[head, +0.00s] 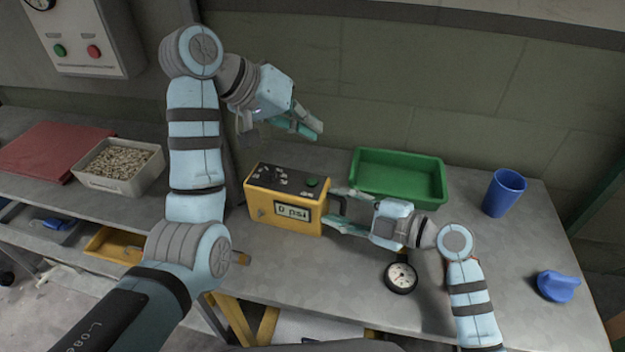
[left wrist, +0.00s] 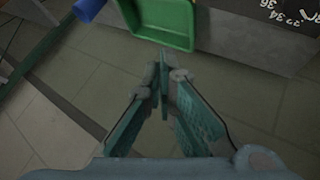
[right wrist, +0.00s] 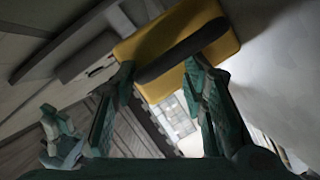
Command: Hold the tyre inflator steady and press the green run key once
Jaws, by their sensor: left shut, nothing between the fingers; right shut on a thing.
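The tyre inflator (head: 285,226) is a yellow box upright on the bench, with a dark top panel and a front display reading 0 psi. The green run key (head: 312,182) is on its top panel, at the right. My left gripper (head: 318,131) is shut and empty, raised above and behind the inflator, apart from the key. In the left wrist view its fingertips (left wrist: 162,78) are together.
A green tray (head: 400,197) stands behind my right gripper, with a blue cup (head: 503,193) to its right. A round gauge (head: 400,277) lies in front of the right gripper. A blue object (head: 557,286) is at far right. A bin of pellets (head: 118,185) stands left.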

